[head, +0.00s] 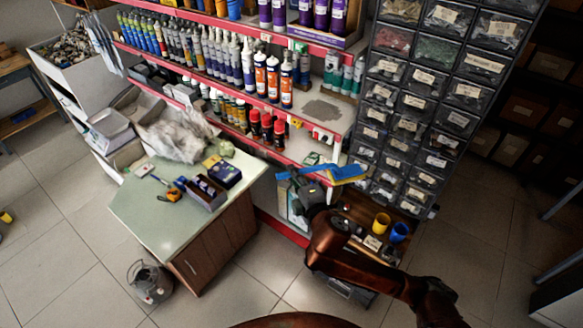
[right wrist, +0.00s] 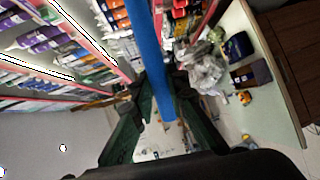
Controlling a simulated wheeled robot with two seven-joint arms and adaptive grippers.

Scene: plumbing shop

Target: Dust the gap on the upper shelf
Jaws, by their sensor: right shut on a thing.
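My right gripper (head: 299,184) is shut on a duster with a long blue handle (head: 318,169). The duster's yellow part (head: 346,173) is at the right end, in front of the drawer cabinet. In the right wrist view, the blue handle (right wrist: 148,45) runs between the dark fingers of the right gripper (right wrist: 163,98). The gap on the upper shelf (head: 322,109) shows a grey dusty patch between orange-white bottles (head: 273,78) and green-white bottles (head: 340,75). The duster is below and apart from this patch. My left gripper is not in view.
A green-topped counter (head: 150,212) with a crumpled plastic bag (head: 180,136) and small boxes stands left of the right gripper. A drawer cabinet (head: 420,104) flanks the shelves on the right. Yellow and blue cups (head: 381,222) stand below. A grey can (head: 150,281) is on the floor.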

